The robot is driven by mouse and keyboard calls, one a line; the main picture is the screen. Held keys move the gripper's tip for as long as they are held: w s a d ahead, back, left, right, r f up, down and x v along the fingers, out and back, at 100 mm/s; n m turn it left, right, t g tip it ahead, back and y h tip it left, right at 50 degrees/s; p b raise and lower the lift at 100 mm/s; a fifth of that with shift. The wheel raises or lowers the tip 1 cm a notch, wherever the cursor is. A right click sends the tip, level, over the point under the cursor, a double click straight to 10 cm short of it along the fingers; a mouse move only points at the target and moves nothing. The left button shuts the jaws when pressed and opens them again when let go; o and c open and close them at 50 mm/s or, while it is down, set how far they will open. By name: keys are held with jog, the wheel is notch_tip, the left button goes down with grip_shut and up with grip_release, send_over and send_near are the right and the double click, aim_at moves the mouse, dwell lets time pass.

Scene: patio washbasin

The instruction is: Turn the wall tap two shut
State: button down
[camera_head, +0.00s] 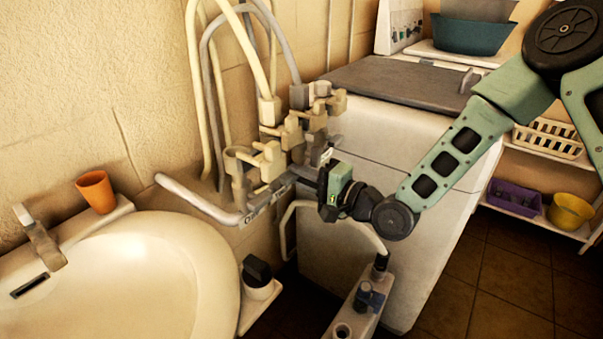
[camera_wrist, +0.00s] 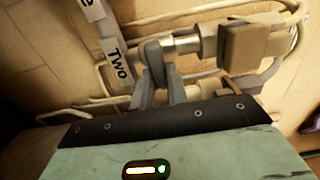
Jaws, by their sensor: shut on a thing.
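Wall tap two (camera_wrist: 187,45) shows in the wrist view as a metal stem with a beige block at its right end. A white label reading "Two" (camera_wrist: 118,65) is just left of it. My gripper (camera_wrist: 158,62) is shut on the tap's handle, and its grey fingers hide most of the part they hold. In the head view my gripper (camera_head: 322,172) reaches in from the right at the row of beige wall taps (camera_head: 290,137). The gripper body covers part of this row, so the handle's exact angle is hard to tell there.
Hoses (camera_head: 206,90) rise behind the taps. A grey pipe (camera_head: 195,200) sticks out left, above the washbasin (camera_head: 150,265). A white appliance (camera_head: 400,135) stands close on the right. An orange cup (camera_head: 96,190) sits on the basin rim. The tiled floor (camera_head: 480,270) at right is clear.

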dwell(0.5)
jog(key=c, duration=1.4)
grip_release()
jog(key=shift+p+v, duration=2.35)
jog(key=shift+v, duration=6.4)
jog(key=shift+f, duration=0.1)
